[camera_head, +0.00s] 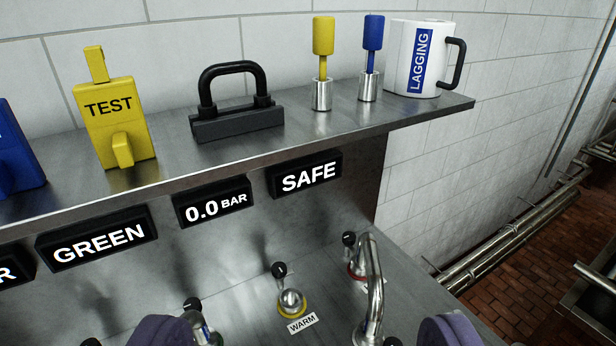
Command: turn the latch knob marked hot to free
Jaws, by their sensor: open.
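No label reading hot is legible in view. A knob with a red ring (355,270) and a black-tipped lever stands on the steel panel at the right, partly hidden behind a curved metal pipe (373,285); its label is hidden. To its left is a metal knob with a yellow ring (291,303), a black-tipped lever and a plate marked WARM (303,323). My gripper (305,332) is open, its two purple fingers at the bottom edge with the WARM knob showing between them. Another knob (200,325) is partly hidden by the left finger.
Signs reading GREEN (98,245), 0.0 BAR (214,204) and SAFE (306,176) hang below a steel shelf (185,165). On it stand a yellow TEST tag (110,105), a black handled block (238,122), yellow and blue pegs, and a LAGGING mug (405,58). Pipes run at right.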

